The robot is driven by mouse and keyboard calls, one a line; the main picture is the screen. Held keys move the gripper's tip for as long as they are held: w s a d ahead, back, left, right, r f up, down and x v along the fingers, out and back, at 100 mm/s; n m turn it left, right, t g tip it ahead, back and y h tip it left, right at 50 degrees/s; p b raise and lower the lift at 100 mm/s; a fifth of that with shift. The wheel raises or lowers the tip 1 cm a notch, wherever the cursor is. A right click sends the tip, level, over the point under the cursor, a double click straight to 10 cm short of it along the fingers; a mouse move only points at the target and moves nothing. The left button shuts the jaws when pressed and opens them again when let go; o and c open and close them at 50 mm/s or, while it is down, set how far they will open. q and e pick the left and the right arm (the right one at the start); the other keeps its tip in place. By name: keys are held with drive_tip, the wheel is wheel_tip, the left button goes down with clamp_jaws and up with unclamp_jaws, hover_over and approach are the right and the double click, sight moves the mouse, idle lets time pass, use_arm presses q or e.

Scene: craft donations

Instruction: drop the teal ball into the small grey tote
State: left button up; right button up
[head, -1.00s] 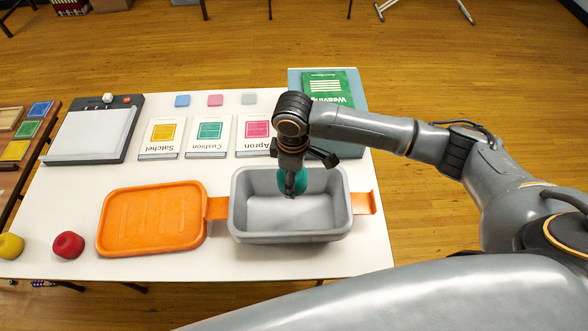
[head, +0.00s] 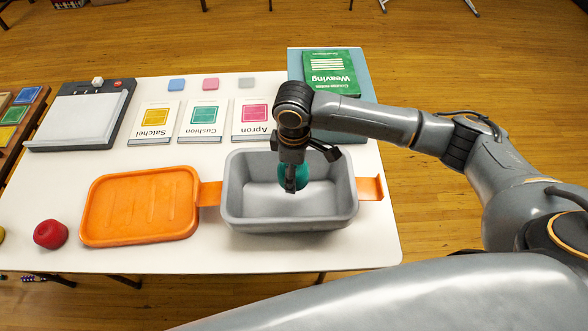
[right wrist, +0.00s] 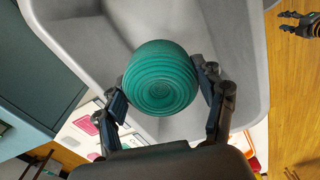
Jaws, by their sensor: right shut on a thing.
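The teal ball (head: 294,175) is held between the fingers of my right gripper (head: 291,186), over the opening of the small grey tote (head: 235,209). The ribbed ball (right wrist: 160,78) fills the middle of the right wrist view, with a finger of my right gripper (right wrist: 162,92) on each side and the tote's grey interior (right wrist: 110,35) behind it. How far the ball is above the tote floor is hard to tell. My left gripper (right wrist: 298,23) shows small at the top right of the right wrist view, over the wooden floor; its opening is unclear.
An orange lid (head: 140,205) lies left of the tote, and orange tabs (head: 370,188) stick out at its sides. A red ball (head: 50,234) is at the table's front left. Satchel, Cushion and Apron cards (head: 205,121) and a green Weaving book (head: 331,73) lie behind.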

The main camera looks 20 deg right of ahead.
drive_tip(key=o, duration=1.2)
wheel_tip(320, 180, up, 12)
drive_tip(key=shift+s, duration=0.1)
